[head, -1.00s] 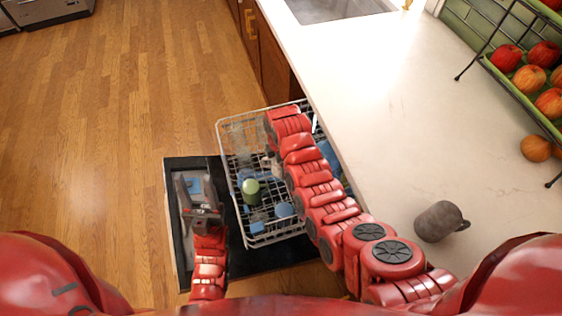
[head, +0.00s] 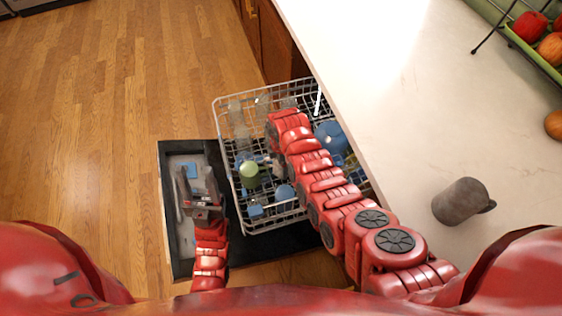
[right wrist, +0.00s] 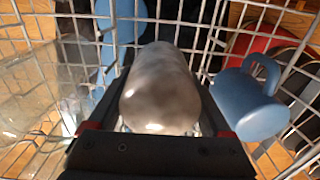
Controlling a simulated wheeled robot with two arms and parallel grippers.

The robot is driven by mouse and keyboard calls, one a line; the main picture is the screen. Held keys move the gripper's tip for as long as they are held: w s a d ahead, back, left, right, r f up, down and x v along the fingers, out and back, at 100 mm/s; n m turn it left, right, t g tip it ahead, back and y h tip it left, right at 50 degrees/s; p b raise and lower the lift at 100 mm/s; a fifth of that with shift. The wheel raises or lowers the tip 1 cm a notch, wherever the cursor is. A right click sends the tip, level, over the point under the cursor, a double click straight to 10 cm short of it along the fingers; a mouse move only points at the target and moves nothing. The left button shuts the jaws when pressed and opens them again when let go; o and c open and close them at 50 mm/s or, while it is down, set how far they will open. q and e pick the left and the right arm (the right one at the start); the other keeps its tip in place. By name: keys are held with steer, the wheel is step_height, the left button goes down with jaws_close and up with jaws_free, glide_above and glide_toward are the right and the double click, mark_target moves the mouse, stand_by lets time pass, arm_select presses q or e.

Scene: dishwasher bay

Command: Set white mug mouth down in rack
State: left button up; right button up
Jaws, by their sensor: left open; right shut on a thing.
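A pale, rounded piece (right wrist: 160,92), which looks like the white mug, is held in my right gripper (right wrist: 158,125) in the right wrist view. I cannot tell from this angle which way its mouth faces. The gripper is shut on it, inside or just above the wire dish rack (head: 250,233). In the head view, my right arm covers most of the gripper and the mug. My left gripper (head: 198,180) is open and empty, left of the rack, above the lowered dishwasher door (head: 195,245).
The rack holds a green cup (head: 249,175), several blue pieces and clear glasses. A grey mug (head: 460,201) is on the counter (head: 400,110), by a fruit stand (head: 530,55).

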steer(key=shift+w+f, duration=0.1)
steer(key=shift+f, duration=0.35)
steer(key=shift+f+b, duration=0.45)
steer(key=shift+f, duration=0.1)
steer(key=o, duration=1.2)
steer(key=shift+c, duration=0.2)
step_height(320, 180, up, 10)
steer(key=shift+r, duration=0.15)
step_height(320, 180, up, 6)
steer(key=p, duration=0.3)
steer(key=shift+r+p, duration=0.1)
steer(key=shift+p, duration=0.25)
steer(key=shift+r+p, duration=0.45)
steer(key=shift+r, duration=0.05)
